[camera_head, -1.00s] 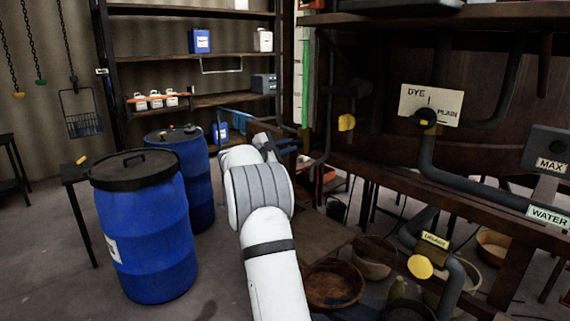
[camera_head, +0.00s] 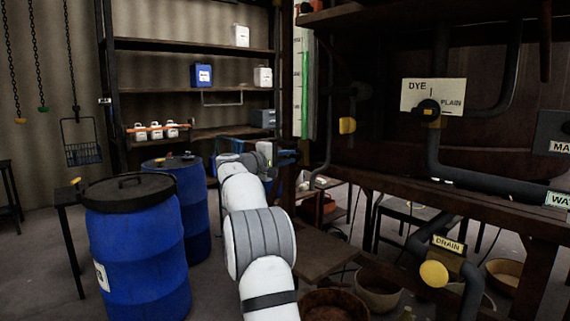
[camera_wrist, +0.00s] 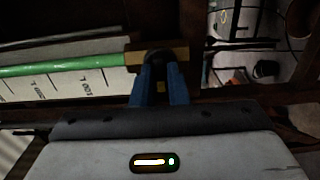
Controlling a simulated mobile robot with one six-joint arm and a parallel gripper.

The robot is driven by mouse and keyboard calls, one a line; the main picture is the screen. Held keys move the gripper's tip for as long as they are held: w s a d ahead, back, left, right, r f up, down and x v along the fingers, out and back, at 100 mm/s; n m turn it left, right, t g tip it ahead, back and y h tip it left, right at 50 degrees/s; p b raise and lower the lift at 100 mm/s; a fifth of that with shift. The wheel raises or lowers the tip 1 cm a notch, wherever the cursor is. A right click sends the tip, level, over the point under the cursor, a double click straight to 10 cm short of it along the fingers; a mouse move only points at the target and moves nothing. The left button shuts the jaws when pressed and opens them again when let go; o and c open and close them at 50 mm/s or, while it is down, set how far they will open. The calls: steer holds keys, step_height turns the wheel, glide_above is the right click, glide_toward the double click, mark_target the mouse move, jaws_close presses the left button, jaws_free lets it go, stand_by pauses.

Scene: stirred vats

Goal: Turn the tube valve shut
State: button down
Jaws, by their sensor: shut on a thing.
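The tube valve (camera_wrist: 183,52) shows in the wrist view as a brass-coloured body with a dark round part, at the end of the green sight tube (camera_wrist: 50,66). My gripper (camera_wrist: 158,68) has its two blue fingers closed on the valve, around its dark part. The fingers hide some of the handle, so its exact angle is hard to tell. In the head view my gripper (camera_head: 288,157) is just below the lower end of the green sight tube (camera_head: 305,90). The valve itself is not clear there.
Blue drums (camera_head: 135,245) stand at left. A shelf rack (camera_head: 190,90) is behind. At right are the vat's dark pipes, the dye/plain plate (camera_head: 418,95), a yellow knob (camera_head: 347,125) and a yellow drain handle (camera_head: 433,274). Bowls (camera_head: 375,290) lie below the frame.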

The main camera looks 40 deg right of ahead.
steer(key=shift+s+d+r, duration=0.1)
steer(key=shift+r, duration=0.1)
stand_by(0.3)
steer(key=c, duration=1.6)
jaws_free()
steer(key=shift+d, duration=0.15)
steer(key=shift+o, duration=0.8)
steer(key=shift+f, duration=0.15)
steer(key=a, duration=0.8)
steer(key=shift+s, duration=0.25)
steer(key=s+a+f+y+p, duration=0.3)
steer(key=s+a+y+p, duration=0.2)
steer(key=s+a, duration=0.6)
steer(key=s+a+f+t+y+p, duration=0.1)
steer(key=s+a+f+y+p, duration=0.3)
steer(key=s+a+y, duration=0.3)
steer(key=s+a+f+m+y+p, duration=0.1)
steer(key=s+a+f+y+p, duration=0.3)
steer(key=s+a, duration=1.1)
steer(key=s+y+p, duration=0.2)
steer(key=s+p, duration=0.1)
steer(key=s, duration=0.1)
steer(key=shift+a, duration=0.25)
